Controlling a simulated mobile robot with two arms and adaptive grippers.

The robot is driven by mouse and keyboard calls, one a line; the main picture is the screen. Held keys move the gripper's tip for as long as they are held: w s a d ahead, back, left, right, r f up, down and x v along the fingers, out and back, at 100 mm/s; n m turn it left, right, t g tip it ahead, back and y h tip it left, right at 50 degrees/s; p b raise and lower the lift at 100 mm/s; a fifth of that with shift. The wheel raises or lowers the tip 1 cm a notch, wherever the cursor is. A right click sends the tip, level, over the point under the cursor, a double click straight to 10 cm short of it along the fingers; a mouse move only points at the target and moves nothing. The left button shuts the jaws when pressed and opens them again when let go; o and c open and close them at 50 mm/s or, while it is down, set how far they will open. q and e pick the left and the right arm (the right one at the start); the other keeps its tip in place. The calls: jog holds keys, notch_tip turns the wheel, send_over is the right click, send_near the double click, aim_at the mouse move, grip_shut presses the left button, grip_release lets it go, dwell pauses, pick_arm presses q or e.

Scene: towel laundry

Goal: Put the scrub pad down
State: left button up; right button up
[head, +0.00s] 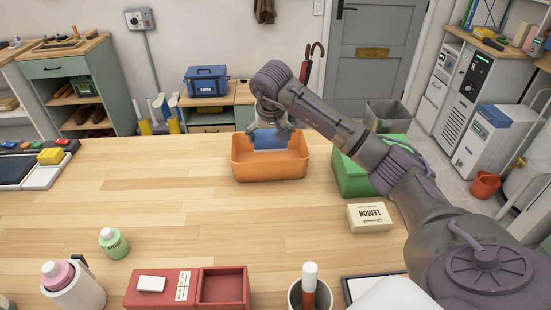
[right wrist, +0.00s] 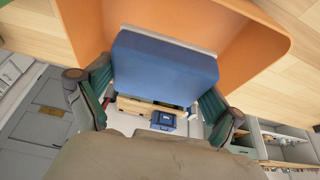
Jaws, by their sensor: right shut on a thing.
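The scrub pad is a blue block (head: 270,143) with a pale edge, held upright at the orange bin (head: 268,168) on the far side of the table. My right gripper (head: 271,131) is above the bin, pointing down, and is shut on the pad. In the right wrist view the blue pad (right wrist: 165,68) sits between the two green-padded fingers, with the bin's orange wall (right wrist: 245,40) around it. My left gripper is out of view.
A green bin (head: 354,178) stands right of the orange one, partly behind my right arm. A lemon box (head: 369,218) lies nearer. A green bottle (head: 114,243), a pink-capped bottle (head: 72,284) and a red tray (head: 222,288) are in front. The table's middle is clear.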

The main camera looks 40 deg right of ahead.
aim_at(268, 146)
jog(key=f, duration=0.3)
jog(key=shift+w+a+f, duration=0.15)
jog(key=shift+w+f, duration=0.05)
jog(key=shift+f, duration=0.1)
jog(key=f, duration=0.1)
jog(key=f+p, duration=0.1)
jog(key=f, duration=0.1)
jog(key=shift+s, duration=0.2)
jog(key=shift+f, duration=0.3)
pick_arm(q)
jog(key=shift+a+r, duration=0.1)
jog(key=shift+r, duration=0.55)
pick_arm(e)
jog(key=shift+w, duration=0.1)
jog(key=shift+f, duration=0.1)
jog(key=shift+f, duration=0.1)
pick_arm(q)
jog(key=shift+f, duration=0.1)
pick_arm(e)
jog(key=o, duration=0.9)
